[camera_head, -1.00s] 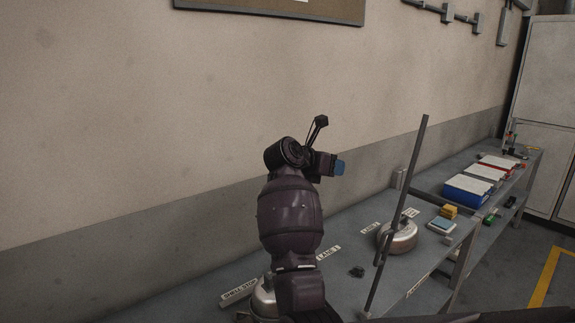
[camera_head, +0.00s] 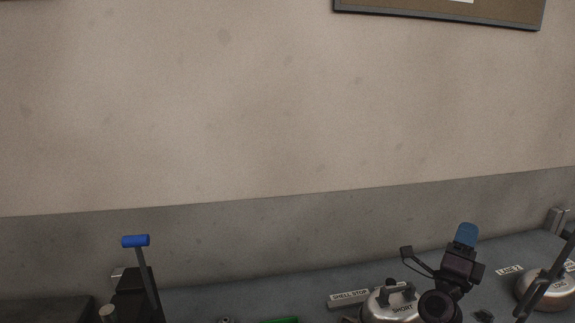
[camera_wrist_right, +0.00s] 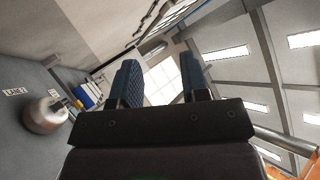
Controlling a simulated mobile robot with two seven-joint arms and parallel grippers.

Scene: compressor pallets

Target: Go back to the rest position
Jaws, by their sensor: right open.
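My right gripper (camera_head: 466,236) is at the lower right of the head view, its blue fingertips pointing up above the grey bench. In the right wrist view the two blue ridged fingers (camera_wrist_right: 160,78) stand apart with nothing between them. A metal compressor shell marked SHORT (camera_head: 392,306) sits on the bench just left of my right wrist in the head view. Another round metal shell (camera_head: 546,291) is at the right edge of the head view. A shell (camera_wrist_right: 46,115) also shows at the left of the right wrist view, clear of the fingers. My left gripper does not show.
A black fixture (camera_head: 137,300) with a blue-handled lever (camera_head: 135,241) stands at the lower left. A SHELL STOP strip (camera_head: 349,298) lies on the bench behind the SHORT shell. A dark slanted bar (camera_head: 552,277) rises at the right.

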